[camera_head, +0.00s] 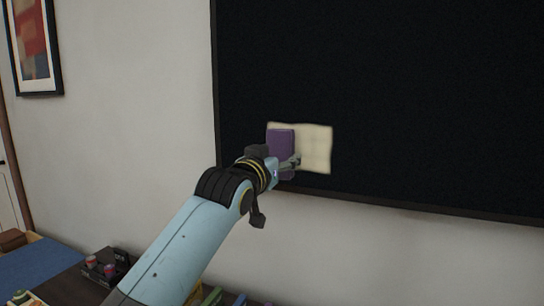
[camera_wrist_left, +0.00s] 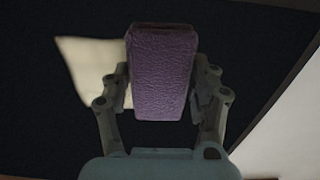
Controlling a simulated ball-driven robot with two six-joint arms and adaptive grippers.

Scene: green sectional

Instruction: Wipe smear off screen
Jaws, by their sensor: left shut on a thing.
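The large dark screen (camera_head: 420,90) hangs on the wall and also fills most of the left wrist view (camera_wrist_left: 255,60). A pale cream smear (camera_head: 318,148) lies near its lower left corner; part of it is hidden behind my gripper. The smear also shows in the left wrist view (camera_wrist_left: 85,65), at the left. My left gripper (camera_head: 290,162) is shut on a purple block-shaped wiper (camera_head: 280,142), held upright in front of the smear's left part. In the left wrist view the purple wiper (camera_wrist_left: 162,70) sits between both fingers. I cannot tell whether it touches the screen.
A framed picture (camera_head: 35,45) hangs on the wall at upper left. Below, a dark surface holds a black carrier with red cans (camera_head: 103,268). A blue surface (camera_head: 40,265) lies at lower left. The wall below the screen is bare.

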